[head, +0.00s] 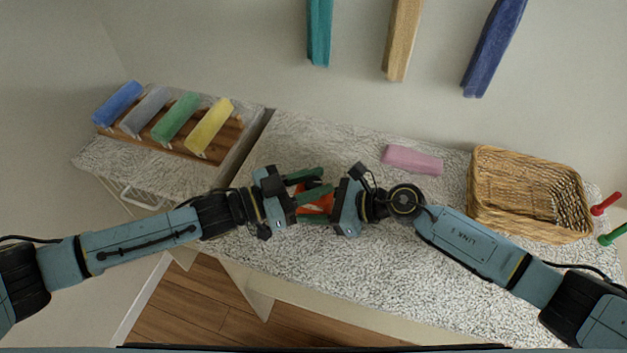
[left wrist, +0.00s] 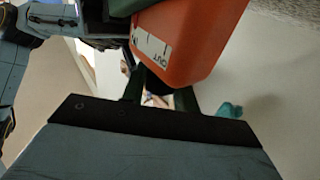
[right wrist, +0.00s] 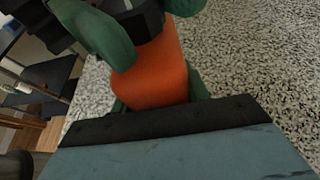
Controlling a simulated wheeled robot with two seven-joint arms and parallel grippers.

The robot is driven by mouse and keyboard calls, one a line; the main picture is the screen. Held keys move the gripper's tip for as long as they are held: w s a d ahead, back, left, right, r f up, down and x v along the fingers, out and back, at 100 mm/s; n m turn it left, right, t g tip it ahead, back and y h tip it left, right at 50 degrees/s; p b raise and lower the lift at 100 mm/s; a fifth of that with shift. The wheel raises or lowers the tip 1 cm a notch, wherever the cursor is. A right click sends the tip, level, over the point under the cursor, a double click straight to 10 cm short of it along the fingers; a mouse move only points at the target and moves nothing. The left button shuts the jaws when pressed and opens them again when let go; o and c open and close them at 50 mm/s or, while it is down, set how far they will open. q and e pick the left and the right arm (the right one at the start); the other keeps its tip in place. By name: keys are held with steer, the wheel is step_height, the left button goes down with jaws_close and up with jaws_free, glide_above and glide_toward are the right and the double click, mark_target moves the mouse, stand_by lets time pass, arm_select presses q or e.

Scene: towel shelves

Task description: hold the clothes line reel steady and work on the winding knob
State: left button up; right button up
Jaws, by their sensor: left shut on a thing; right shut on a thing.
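The orange clothes line reel (head: 318,202) is between my two grippers over the speckled counter; in the left wrist view its orange body (left wrist: 200,40) shows a white label reading OUT. My left gripper (head: 316,183) has its green fingers closed on a dark part at the reel's side, which looks like the winding knob (right wrist: 135,24) in the right wrist view. My right gripper (right wrist: 157,98) is shut on the reel's orange body (right wrist: 157,70), with a finger on each side. Fingers hide much of the reel and knob.
A pink folded towel (head: 412,160) lies behind the right gripper, and a wicker basket (head: 528,205) stands to its right. Rolled towels sit on a wooden rack (head: 220,150) at the left. Towels hang on the wall above. The counter's right front is clear.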

arm_select(q)
steer(key=shift+w+m+g+h, duration=0.1)
steer(key=shift+m+g+h, duration=0.3)
steer(key=shift+m+g, duration=0.7)
steer(key=shift+g, duration=0.7)
steer(key=o, duration=1)
steer(key=shift+c, duration=0.2)
steer(key=s+a, duration=0.2)
steer(key=a, duration=0.9)
steer(key=shift+s+a, duration=0.3)
steer(key=shift+a, duration=0.1)
